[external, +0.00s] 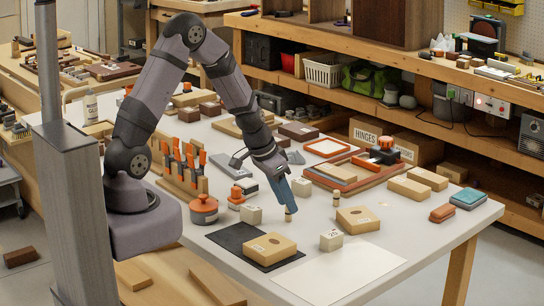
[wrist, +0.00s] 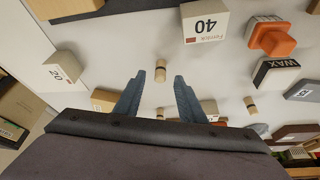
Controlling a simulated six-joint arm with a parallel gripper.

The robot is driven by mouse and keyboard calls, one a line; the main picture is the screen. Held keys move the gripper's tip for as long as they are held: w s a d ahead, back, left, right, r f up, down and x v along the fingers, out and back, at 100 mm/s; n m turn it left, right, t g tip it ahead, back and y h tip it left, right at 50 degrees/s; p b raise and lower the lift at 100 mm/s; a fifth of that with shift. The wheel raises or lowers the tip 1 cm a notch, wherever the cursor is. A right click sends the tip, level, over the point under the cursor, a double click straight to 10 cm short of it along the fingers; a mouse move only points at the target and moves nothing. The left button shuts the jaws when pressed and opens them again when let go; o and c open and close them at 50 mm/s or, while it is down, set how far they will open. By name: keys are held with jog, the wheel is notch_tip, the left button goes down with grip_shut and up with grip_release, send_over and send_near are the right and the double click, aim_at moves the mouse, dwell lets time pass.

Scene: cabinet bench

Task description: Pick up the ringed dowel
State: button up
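Small pale wooden dowels stand on the white bench. In the external view, a dowel (external: 288,214) stands right beside the fingertips of my gripper (external: 276,204). Another dowel (external: 335,197) stands further right. My gripper (wrist: 160,76) points down, open, with two blue-grey fingers apart and nothing held. I cannot tell whether either finger touches the dowel.
A white block marked 20 (external: 331,240) and wooden blocks (external: 358,219) stand near the gripper. A wooden block (external: 269,249) rests on a dark mat (external: 228,236). A pale sheet (external: 340,272) at the front is clear.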

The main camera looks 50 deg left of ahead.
jog(key=shift+b+x, duration=0.35)
jog(key=shift+x, duration=1.2)
grip_shut()
jog(key=shift+r, duration=0.1)
notch_tip(320, 180, up, 10)
jog(key=p, duration=0.3)
jog(key=shift+p, duration=0.3)
